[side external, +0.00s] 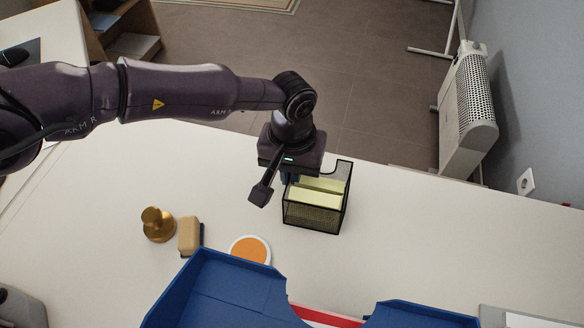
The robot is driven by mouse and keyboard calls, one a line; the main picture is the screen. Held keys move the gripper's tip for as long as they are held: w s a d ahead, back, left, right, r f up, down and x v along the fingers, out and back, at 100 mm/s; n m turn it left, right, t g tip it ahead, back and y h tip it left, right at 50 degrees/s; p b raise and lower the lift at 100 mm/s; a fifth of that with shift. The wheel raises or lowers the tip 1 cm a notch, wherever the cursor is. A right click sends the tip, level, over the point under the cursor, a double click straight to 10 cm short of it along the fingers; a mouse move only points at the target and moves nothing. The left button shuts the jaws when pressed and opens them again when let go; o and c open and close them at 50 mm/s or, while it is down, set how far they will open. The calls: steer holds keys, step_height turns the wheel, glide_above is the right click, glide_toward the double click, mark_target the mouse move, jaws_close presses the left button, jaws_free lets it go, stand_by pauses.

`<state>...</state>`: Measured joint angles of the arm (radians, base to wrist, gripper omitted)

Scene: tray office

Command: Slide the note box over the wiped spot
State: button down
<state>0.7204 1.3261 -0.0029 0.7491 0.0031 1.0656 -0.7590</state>
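The note box (312,218) is a black mesh box holding pale yellow notes. It stands upright on the white table, right of centre. My gripper (290,178) is at the box's far left side, pointing down. A dark part of my gripper sticks out to the left, above the table. I cannot make out a wiped spot on the table.
A round orange disc with a white rim (250,249) lies left and in front of the box. A tan block with a dark base (190,236) and a brass knobbed object (157,224) stand further left. A blue tray (215,290) fills the front. Table right of the box is clear.

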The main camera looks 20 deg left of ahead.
steer(key=shift+a, duration=7.85)
steer(key=shift+w, duration=0.1)
steer(key=c, duration=1.3)
jaws_free()
steer(key=shift+o, duration=0.2)
steer(key=shift+r, duration=0.1)
step_height(320, 180, up, 13)
